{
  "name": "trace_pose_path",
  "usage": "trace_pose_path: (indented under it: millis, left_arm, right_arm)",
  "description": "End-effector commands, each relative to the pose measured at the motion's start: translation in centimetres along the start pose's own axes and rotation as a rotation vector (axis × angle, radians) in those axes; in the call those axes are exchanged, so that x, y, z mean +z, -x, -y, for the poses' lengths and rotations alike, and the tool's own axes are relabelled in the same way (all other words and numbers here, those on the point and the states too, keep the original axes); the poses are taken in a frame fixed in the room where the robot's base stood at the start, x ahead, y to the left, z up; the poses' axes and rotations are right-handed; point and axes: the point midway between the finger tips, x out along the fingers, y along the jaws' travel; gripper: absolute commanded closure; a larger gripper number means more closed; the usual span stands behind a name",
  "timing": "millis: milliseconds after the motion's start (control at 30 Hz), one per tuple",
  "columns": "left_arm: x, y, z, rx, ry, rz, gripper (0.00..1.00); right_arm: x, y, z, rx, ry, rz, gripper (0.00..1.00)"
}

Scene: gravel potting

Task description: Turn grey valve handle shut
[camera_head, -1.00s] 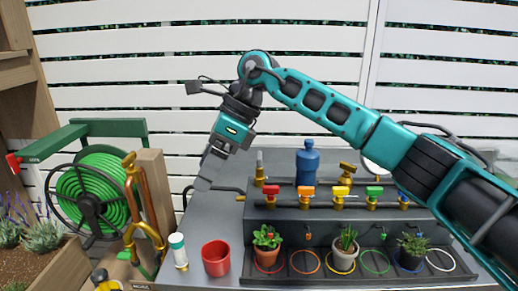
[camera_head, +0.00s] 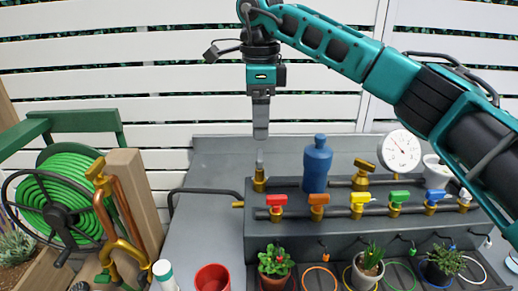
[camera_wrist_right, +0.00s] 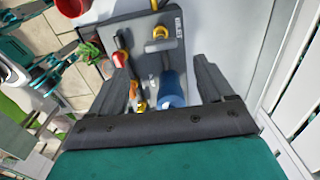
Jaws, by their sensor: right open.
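The grey valve handle (camera_head: 260,158) stands upright on a brass valve (camera_head: 259,181) at the left end of the dark stepped stand. A black hose (camera_head: 205,190) leads to the brass fitting just below it. My right gripper (camera_head: 261,136) points straight down in the head view, its tips a little above the handle and apart from it. In the right wrist view its fingers (camera_wrist_right: 158,75) are spread wide with nothing between them in grip. The brass valve (camera_wrist_right: 160,33) shows beyond the fingers there.
A blue bottle (camera_head: 317,166) stands close right of the grey valve. A row of coloured valves starts with the red handle (camera_head: 277,199). A dial gauge (camera_head: 400,150) stands farther right. A red pot (camera_head: 212,279) and potted plants are in front. The tabletop left of the stand is mostly clear.

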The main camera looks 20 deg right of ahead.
Motion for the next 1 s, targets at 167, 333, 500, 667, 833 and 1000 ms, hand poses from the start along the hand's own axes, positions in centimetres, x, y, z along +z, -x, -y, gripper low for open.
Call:
trace_pose_path:
  millis: [167, 333, 500, 667, 833, 1000]
  left_arm:
    - [0.4, -0.2, -0.1, 0.001, 0.001, 0.006, 0.61]
    - [0.4, -0.2, -0.2, 0.004, 0.002, 0.008, 0.61]
    - [-0.1, -0.3, -0.2, 0.005, 0.001, -0.002, 0.61]
    - [-0.5, -0.5, -0.2, 0.004, 0.000, -0.012, 0.61]
    - [-0.6, -0.5, -0.1, 0.004, 0.000, -0.013, 0.61]
    - [-0.6, -0.5, -0.1, 0.004, 0.000, -0.014, 0.61]
  right_arm:
    - [0.0, -3.9, 0.0, 0.002, 0.000, 0.000, 0.19]
    - [0.0, -6.4, 0.0, 0.002, -0.001, 0.001, 0.19]
    - [0.1, -7.5, 0.0, -0.001, 0.000, 0.002, 0.19]
    - [0.1, -7.7, 0.0, -0.001, 0.000, 0.001, 0.19]
    - [0.1, -7.7, 0.0, -0.001, 0.000, 0.001, 0.22]
    - [0.1, -7.6, 0.0, -0.001, 0.000, 0.002, 0.38]
